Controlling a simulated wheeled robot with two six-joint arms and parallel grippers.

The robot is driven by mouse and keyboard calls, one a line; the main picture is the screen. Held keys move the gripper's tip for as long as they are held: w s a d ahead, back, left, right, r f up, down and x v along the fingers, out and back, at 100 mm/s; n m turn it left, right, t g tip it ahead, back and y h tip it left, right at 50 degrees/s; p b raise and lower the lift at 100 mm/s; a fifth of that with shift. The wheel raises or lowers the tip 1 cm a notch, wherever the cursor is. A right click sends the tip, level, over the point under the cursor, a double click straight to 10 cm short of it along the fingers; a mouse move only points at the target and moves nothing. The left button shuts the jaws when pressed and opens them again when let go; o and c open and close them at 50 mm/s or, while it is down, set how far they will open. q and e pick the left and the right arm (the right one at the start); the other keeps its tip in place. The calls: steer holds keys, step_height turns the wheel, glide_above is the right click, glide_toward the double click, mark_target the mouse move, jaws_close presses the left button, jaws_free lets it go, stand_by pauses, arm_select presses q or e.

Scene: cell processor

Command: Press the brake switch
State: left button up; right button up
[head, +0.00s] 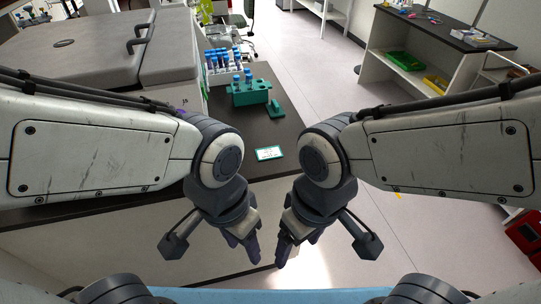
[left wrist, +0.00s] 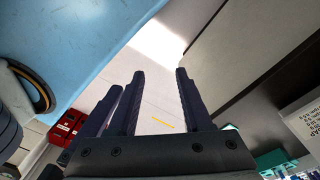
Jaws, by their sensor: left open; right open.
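No brake switch can be made out in either view. A large grey machine (head: 95,52) with lids and dark handles stands at the upper left on the dark bench; its front side is largely hidden by my left arm. My left gripper (head: 243,250) is open and empty in front of the bench's near edge, low and apart from the machine. Its fingers also show in the left wrist view (left wrist: 158,78), with nothing between them. My right gripper (head: 290,250) is open and empty, just right of the left one.
On the dark bench (head: 225,135) stand a rack of blue-capped tubes (head: 222,66), a teal tube holder (head: 249,95), a small teal block (head: 275,110) and a white card (head: 269,153). A shelf unit (head: 405,65) stands at the back right. The floor between is clear.

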arm_select(q)
jaws_close()
steer(key=w+a+r+m+t+y+p, duration=0.2)
steer(key=w+a+t+p, duration=0.1)
steer(key=w+a, duration=0.65)
steer(key=w+a+r+m+t+y+p, duration=0.15)
steer(key=w+a+p, duration=0.25)
steer(key=w+a, duration=0.55)
steer(key=s+a+r+m+t+h+p, duration=0.1)
steer(key=s+a+m+p, duration=0.1)
steer(key=a, duration=0.6)
steer(key=s+a+r+m+t+h+p, duration=0.1)
steer(key=s+a+m+t+p, duration=0.1)
steer(key=a, duration=0.6)
steer(key=shift+s+a+m+h+p, duration=0.3)
steer(key=shift+s+m+p, duration=0.65)
steer(key=shift+m, duration=0.9)
steer(key=shift+w, duration=0.1)
